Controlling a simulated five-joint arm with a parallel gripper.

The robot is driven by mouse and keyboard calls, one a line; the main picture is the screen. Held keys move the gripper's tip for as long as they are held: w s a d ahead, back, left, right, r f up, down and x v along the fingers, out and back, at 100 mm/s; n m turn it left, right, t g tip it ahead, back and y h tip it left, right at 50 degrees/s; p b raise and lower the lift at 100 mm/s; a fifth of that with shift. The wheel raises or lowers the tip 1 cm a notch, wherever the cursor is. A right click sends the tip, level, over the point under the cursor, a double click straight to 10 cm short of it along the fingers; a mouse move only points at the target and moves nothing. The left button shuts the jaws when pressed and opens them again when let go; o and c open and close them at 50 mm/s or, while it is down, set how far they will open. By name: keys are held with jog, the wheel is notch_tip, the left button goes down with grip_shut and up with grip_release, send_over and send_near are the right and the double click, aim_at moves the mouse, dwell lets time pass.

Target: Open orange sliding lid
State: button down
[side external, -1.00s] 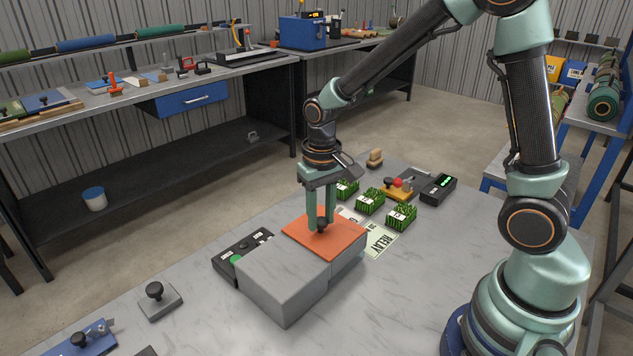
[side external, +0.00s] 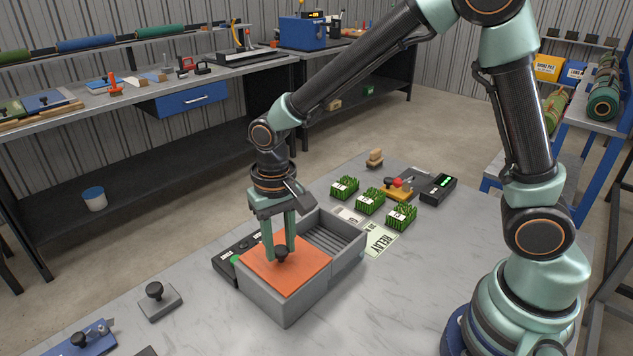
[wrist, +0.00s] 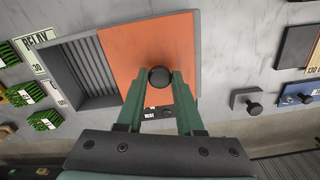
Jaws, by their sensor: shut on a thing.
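The orange sliding lid (side external: 287,268) lies on the grey box (side external: 285,309), over its near-left half. The far-right half of the box is uncovered and shows a ribbed, empty inside (side external: 330,236). My gripper (side external: 280,250) is shut on the lid's black knob (side external: 281,254), with green fingers on either side of it. In the wrist view the knob (wrist: 160,77) sits between the fingertips, the orange lid (wrist: 150,45) is around it, and the open compartment (wrist: 83,70) is to the left.
Several green turf pieces (side external: 370,201) and a RELAY card (side external: 381,241) lie beyond the box. A black control box with a green button (side external: 236,257) stands close behind it. A grey block with a black knob (side external: 159,300) is at the left. The table's right side is clear.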

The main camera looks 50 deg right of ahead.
aim_at(278, 251)
jog(key=shift+a+r, duration=0.1)
jog(key=shift+a, duration=0.3)
jog(key=c, duration=0.5)
grip_release()
jog(key=shift+c, duration=0.2)
notch_tip(278, 251, up, 12)
jog(key=shift+d, duration=0.1)
